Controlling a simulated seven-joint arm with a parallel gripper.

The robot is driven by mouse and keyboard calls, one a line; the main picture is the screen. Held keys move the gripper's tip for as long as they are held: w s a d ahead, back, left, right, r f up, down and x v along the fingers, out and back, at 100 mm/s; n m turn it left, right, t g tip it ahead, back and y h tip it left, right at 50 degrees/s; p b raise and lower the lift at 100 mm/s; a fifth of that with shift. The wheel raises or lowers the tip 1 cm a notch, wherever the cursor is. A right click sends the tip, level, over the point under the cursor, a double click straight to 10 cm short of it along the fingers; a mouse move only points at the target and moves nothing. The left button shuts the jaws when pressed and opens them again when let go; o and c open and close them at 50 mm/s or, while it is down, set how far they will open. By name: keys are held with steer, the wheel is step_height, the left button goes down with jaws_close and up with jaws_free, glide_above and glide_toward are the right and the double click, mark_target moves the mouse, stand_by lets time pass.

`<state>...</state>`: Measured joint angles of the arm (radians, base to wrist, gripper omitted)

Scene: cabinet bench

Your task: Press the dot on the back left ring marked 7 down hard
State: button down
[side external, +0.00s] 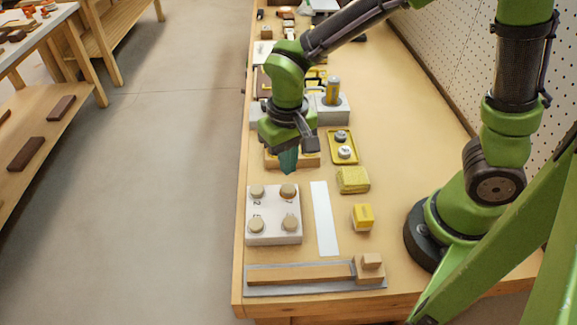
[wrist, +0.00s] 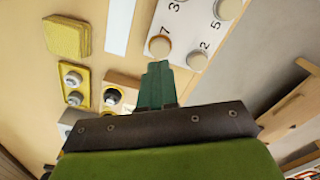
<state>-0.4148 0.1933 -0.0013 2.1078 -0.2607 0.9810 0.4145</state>
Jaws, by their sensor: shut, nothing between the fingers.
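A white board (side external: 273,238) holds round tan buttons, each with a printed number. The button marked 7 (wrist: 159,47) is just beyond my fingertips in the wrist view. In the side view it is the far right button (side external: 288,191) on the board. The button marked 2 (wrist: 197,61) is beside it. My gripper (side external: 289,170) is shut and empty, pointing down just past the board's far edge. It also shows in the wrist view (wrist: 158,66). The fingertips look apart from the button; their exact height is hard to tell.
A white strip (side external: 325,220) lies right of the board, with a yellow sponge-like block (side external: 352,180) and a small yellow block (side external: 363,217) beyond. A yellow tray (side external: 355,143) with knobs stands farther back. A wooden slider (side external: 310,274) lies in front.

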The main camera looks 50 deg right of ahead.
steer(key=shift+r, duration=2.95)
steer(key=s+d+r+m+t+y, duration=0.1)
steer(key=s+d+r+t+y, duration=0.1)
steer(key=s+d+r+t, duration=0.5)
steer(key=d+r, duration=0.1)
steer(key=d, duration=0.2)
steer(key=shift+d+r, duration=0.15)
steer(key=shift+r, duration=0.2)
